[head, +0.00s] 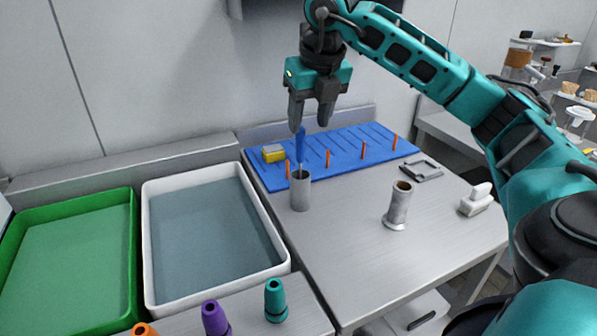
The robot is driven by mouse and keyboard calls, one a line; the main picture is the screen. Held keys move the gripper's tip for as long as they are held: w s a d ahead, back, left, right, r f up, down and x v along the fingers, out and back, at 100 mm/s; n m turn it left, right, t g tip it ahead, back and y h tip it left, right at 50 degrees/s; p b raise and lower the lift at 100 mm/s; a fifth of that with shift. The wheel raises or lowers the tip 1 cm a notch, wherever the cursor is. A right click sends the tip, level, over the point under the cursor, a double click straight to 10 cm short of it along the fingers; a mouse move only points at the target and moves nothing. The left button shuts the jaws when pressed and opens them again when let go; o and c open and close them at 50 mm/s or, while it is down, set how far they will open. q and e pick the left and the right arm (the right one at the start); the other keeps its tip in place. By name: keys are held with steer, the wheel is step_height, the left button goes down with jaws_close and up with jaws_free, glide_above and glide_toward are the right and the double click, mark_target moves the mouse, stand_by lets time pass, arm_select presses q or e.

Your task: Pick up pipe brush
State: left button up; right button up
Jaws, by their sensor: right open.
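The pipe brush (300,144) has a blue handle and a thin pale stem. It stands nearly upright with its lower end hidden inside a grey metal cup (300,194) on the steel table. My right gripper (311,121) points down just above the cup, with its dark fingers apart. Its left fingertip overlaps the top of the blue handle in the picture; I cannot tell whether they touch. My left gripper is out of view.
A blue mat (350,143) with orange pegs and a yellow sponge (273,153) lies behind the cup. A grey cylinder (397,206) stands to the right. White (281,265) and green (134,290) trays are left. Coloured cones, one teal (275,300), stand in front.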

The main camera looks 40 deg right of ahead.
mark_target(300, 144)
steer(key=x, duration=0.5)
steer(key=w+x, duration=0.1)
steer(key=x, duration=0.1)
steer(key=shift+a+f, duration=0.15)
steer(key=shift+f, duration=0.1)
jaws_close()
